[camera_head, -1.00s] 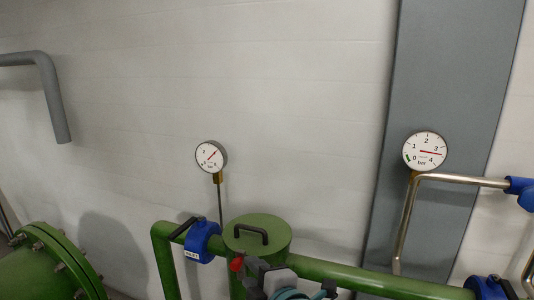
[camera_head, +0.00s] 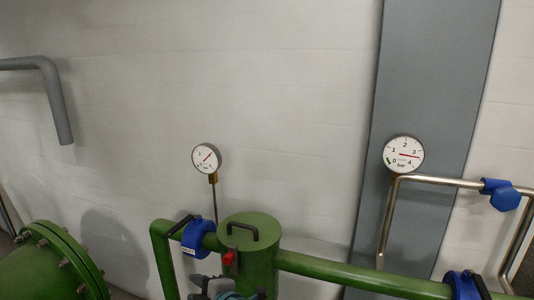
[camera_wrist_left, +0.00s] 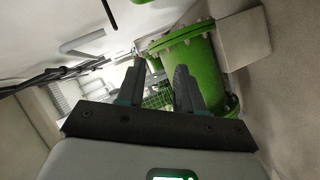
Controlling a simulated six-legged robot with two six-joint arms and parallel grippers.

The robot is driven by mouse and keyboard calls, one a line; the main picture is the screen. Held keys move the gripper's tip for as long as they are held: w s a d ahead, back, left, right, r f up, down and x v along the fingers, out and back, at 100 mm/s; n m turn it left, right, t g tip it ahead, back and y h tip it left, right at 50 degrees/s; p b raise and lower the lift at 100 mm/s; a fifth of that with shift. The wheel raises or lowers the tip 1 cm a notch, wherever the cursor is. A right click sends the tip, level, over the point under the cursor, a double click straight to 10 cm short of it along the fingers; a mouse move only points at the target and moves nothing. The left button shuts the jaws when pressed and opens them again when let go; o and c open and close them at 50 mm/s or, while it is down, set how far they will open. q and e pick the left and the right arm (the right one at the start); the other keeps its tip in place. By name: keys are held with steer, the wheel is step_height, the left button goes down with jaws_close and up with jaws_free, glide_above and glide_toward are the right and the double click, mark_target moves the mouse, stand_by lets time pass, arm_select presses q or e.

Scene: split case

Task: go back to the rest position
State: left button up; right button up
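My left gripper (camera_head: 228,294) shows only in part at the bottom edge of the head view, in front of the green pipework. In the left wrist view my left gripper (camera_wrist_left: 160,66) has its two dark fingers apart, with nothing held between them. A green flanged vessel (camera_wrist_left: 195,62) shows beyond the fingers. My right gripper is in neither view.
A green canister (camera_head: 250,234) with a black handle stands on a green pipe (camera_head: 360,280). Blue valves (camera_head: 197,240) sit on the pipework. Two gauges (camera_head: 206,158) (camera_head: 403,154) are at the wall. A large green vessel (camera_head: 45,262) stands at lower left.

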arm_select(q)
steer(key=s+a+f+m+g+h+p, duration=0.1)
steer(key=a+f+m+p, duration=0.3)
steer(key=a+f, duration=0.7)
steer(key=s+d+f+m+g+h+p, duration=0.1)
steer(key=s+d+f+m+g+h, duration=0.1)
steer(key=s+f+m+h, duration=0.75)
steer(key=s+d+f+m+g+h, duration=0.1)
steer(key=s+d+f+m+g, duration=0.2)
steer(key=s+d, duration=0.3)
steer(key=s+d+f+m+g+h, duration=0.2)
steer(key=s+d, duration=0.4)
steer(key=s, duration=0.5)
step_height(320, 180, down, 2)
steer(key=shift+s+f+m+g, duration=0.1)
steer(key=shift+s+m+g, duration=0.05)
steer(key=shift+m+g, duration=0.6)
